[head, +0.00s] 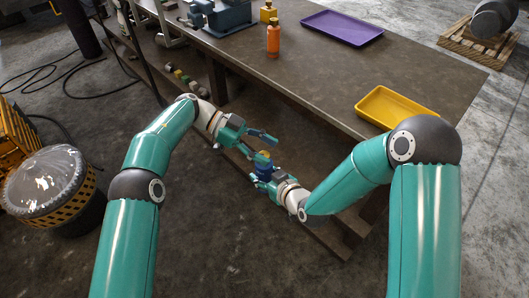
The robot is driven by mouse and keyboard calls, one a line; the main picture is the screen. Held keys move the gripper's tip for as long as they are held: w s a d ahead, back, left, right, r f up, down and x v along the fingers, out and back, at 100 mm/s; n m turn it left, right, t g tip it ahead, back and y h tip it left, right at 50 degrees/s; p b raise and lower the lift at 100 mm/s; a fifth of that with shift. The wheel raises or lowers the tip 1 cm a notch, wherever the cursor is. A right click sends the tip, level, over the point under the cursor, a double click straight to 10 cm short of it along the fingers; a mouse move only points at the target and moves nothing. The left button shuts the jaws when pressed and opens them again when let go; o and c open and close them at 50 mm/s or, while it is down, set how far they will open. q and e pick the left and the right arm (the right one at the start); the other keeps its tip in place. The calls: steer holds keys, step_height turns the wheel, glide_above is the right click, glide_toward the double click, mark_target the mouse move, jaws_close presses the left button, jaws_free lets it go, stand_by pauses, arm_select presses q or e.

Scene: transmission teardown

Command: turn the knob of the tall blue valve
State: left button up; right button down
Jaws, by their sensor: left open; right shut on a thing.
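The blue valve (263,170) is small in the head view and has a yellow-orange knob (264,154) on top. My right gripper (263,179) is shut on the valve's blue body and holds it up in front of the workbench, clear of the tabletop. My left gripper (265,145) is open, its fingers pointing right, just above and left of the knob. I cannot tell whether a left finger touches the knob. The lower part of the valve is partly hidden by the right gripper.
A drum with a plastic-covered top (45,181) stands at left. Several small parts lie on the lower shelf.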

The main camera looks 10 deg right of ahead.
arm_select(q)
step_height(320, 180, up, 8)
steer(key=shift+f, duration=0.1)
steer(key=shift+w, duration=0.15)
stand_by(0.5)
steer(key=w+t+h, duration=0.1)
steer(key=n+t, duration=0.9)
glide_toward(264, 153)
steer(key=x, duration=1)
steer(key=shift+s+f, duration=0.15)
steer(key=shift+s, duration=0.1)
steer(key=shift+w+m, duration=0.1)
steer(key=shift+m, duration=0.2)
jaws_close()
